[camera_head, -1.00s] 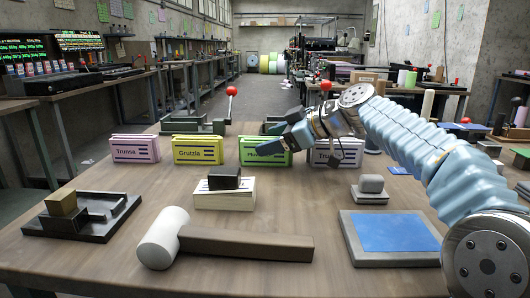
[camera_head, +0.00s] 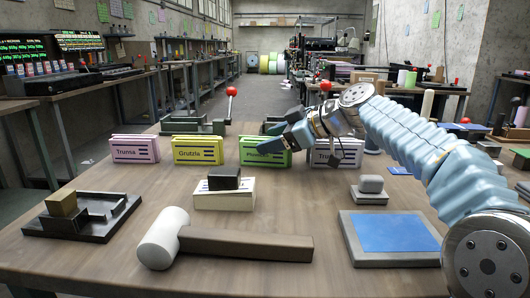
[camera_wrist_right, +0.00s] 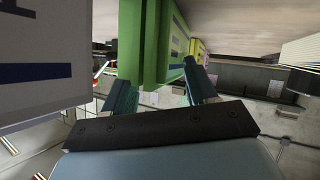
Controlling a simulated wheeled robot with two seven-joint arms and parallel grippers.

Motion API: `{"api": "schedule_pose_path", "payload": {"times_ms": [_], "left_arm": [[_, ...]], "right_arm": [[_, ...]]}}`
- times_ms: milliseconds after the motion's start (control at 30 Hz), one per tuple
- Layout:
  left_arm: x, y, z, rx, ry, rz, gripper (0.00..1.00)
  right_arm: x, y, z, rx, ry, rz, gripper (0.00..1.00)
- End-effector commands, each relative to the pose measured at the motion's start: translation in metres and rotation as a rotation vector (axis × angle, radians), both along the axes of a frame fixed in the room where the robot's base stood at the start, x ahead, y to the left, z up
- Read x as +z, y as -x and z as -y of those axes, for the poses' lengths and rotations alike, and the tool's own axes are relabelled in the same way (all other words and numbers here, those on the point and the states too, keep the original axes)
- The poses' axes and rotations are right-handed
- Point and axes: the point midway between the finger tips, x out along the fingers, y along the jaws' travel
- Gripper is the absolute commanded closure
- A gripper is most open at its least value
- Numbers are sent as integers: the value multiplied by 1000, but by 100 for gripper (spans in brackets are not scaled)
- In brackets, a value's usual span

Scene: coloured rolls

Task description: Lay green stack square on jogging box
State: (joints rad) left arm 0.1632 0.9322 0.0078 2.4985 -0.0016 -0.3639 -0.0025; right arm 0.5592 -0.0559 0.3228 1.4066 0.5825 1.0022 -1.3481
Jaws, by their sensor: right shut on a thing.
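The green stack (camera_head: 252,158) stands upright on the table in a row of coloured stacks. My right gripper (camera_head: 274,146) reaches it from the upper right and covers part of its label. In the right wrist view the green stack (camera_wrist_right: 155,40) rises between the two fingers of my right gripper (camera_wrist_right: 160,88), which is shut on it. A dark low tray with raised walls (camera_head: 105,232), probably the jogging box, lies at the left with a wooden block on it. My left gripper is not in view.
Pink (camera_head: 135,149) and yellow (camera_head: 198,150) stacks stand left of the green one, a lilac stack (camera_head: 322,151) close on its right. A mallet (camera_head: 245,243), a weighted cream stack (camera_head: 225,198) and a blue-topped grey pad (camera_head: 350,238) occupy the front.

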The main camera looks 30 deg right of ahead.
Motion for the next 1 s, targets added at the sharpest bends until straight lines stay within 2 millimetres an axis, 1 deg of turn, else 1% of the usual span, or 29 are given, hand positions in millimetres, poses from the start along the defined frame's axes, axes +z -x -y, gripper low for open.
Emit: {"api": "schedule_pose_path", "payload": {"times_ms": [33, 67, 100, 600, 700, 1000], "left_arm": [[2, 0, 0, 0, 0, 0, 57], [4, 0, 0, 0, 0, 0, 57], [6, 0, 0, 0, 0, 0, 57], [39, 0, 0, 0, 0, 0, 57], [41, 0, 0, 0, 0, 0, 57], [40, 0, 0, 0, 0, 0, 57]], "right_arm": [[0, 0, -1, 4, -1, -6, 81], [3, 0, -1, 4, -1, -6, 92], [6, 0, -1, 5, -1, -6, 100], [55, 0, 0, 1, 1, 0, 100], [59, 0, 0, 2, 0, -1, 100], [59, 0, 0, 1, 0, 0, 100]]}}
